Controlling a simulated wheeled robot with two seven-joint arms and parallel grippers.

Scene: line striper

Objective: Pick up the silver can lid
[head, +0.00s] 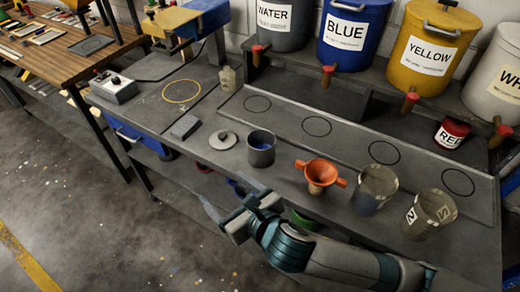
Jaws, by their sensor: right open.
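The silver can lid (223,140) is a flat grey disc with a small knob on top. It lies on the grey bench, just left of an open dark grey can (261,148) with blue inside. My right gripper (222,200) is open and empty. It appears below the lid in the picture, at the bench's front edge, apart from the lid. My left gripper is out of view.
An orange funnel (319,174) and two clear cups, one (374,190) beside the other (428,214), stand right of the can. Large paint drums, including a blue one (352,32), line the back shelf.

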